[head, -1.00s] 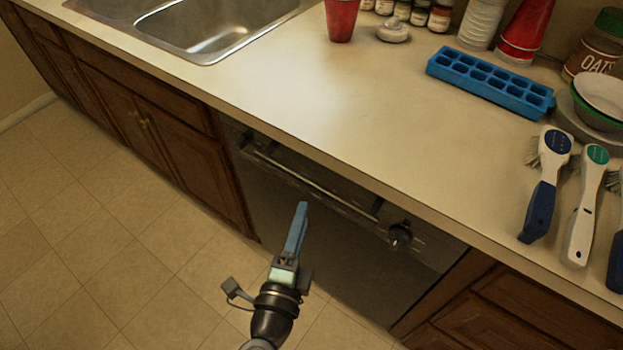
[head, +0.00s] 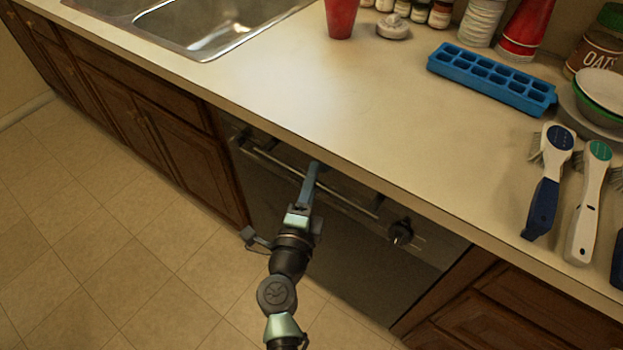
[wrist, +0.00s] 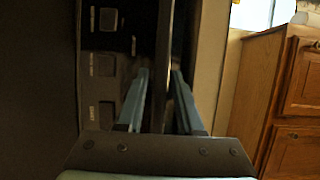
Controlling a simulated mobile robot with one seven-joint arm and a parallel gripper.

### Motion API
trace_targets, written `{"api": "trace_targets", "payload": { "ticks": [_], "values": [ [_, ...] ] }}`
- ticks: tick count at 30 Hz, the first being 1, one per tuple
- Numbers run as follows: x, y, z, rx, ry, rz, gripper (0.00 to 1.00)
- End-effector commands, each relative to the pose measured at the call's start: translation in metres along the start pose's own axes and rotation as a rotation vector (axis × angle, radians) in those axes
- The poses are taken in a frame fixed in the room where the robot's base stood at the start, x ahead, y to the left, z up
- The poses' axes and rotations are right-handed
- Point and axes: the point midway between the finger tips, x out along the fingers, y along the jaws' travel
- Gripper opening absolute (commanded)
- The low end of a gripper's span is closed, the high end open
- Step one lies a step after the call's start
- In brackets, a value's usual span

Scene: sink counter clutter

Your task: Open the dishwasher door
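The dishwasher door (head: 350,262) is a dark panel under the counter, and it is shut. Its long bar handle (head: 270,162) runs along the top of the front, with a black knob (head: 401,232) at the right. My gripper (head: 314,168) is at the middle of the handle in the head view. In the wrist view, my gripper (wrist: 162,75) has its two blue fingers apart, with the handle bar (wrist: 163,40) between them. I cannot tell whether either finger touches the bar. Control buttons (wrist: 107,65) show left of the fingers.
The counter edge (head: 330,157) overhangs just above the handle. Wooden cabinets (head: 170,140) flank the dishwasher on the left, and drawers (head: 500,310) on the right. The tiled floor (head: 120,260) in front is clear. A blue ice tray (head: 490,80) and brushes lie on the counter.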

Motion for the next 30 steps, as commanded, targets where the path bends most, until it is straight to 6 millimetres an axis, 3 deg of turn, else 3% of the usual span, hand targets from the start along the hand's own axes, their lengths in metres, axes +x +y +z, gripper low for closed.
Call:
{"api": "trace_targets", "payload": {
  "ticks": [1,5,6,30],
  "values": [
    [-0.0002,0.0000,0.0001,0.000,0.000,0.000,0.25],
    [-0.0003,0.0000,0.0001,0.000,0.000,0.000,0.01],
    [-0.0003,0.0000,0.0001,0.000,0.000,0.000,0.00],
    [-0.0005,0.0002,0.0003,0.000,-0.001,0.000,0.00]
  ]
}}
